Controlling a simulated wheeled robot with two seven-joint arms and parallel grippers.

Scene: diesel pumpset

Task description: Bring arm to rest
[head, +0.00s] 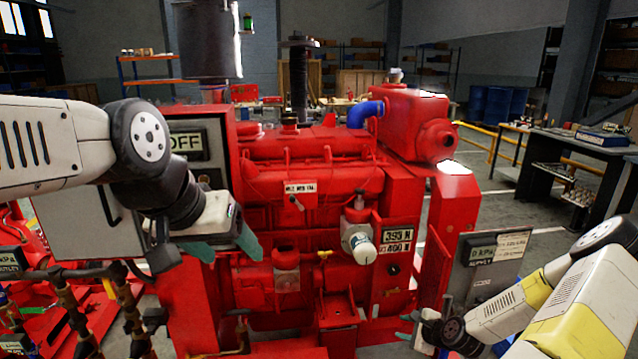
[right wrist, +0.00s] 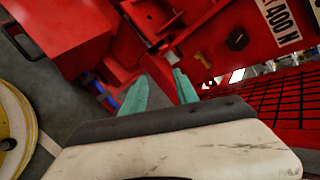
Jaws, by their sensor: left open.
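My left arm comes in from the left in the head view, in front of the red diesel pumpset (head: 310,165). My left gripper (head: 225,249) has its green fingers apart, with nothing seen between them. My right arm is low at the right, and my right gripper (head: 408,327) is partly cut off by the arm. In the right wrist view its two green fingers (right wrist: 161,76) stand apart and empty, pointing at the red machine parts.
A blue hose (head: 365,113) and a white filter (head: 361,245) are on the engine. Brass valves and pipes (head: 125,300) are low at the left. A workbench (head: 570,150) is at the back right.

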